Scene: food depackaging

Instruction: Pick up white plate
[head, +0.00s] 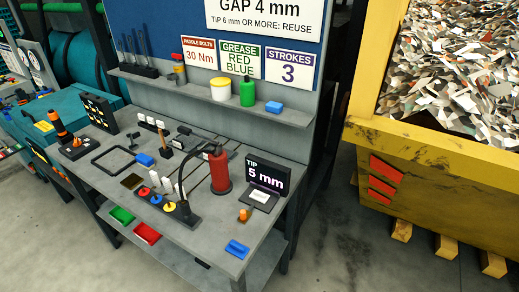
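No single thing is clearly a white plate. Several small white upright pieces (151,121) stand in a row towards the back of the grey workbench (215,234). Several white pieces (155,179) stand near its front middle. A small white piece (260,197) lies flat on a grey pad in front of a black display reading "TIP 5 mm" (267,174). Which of these is the plate I cannot tell. Neither of my grippers is in view.
A red extinguisher-shaped object (219,171) stands mid-bench. Yellow, red and blue-topped pieces stand on a dark strip (184,213). A blue item (237,249) lies near the front edge. A yellow container (440,165) of scraps stands right, across open floor (345,235).

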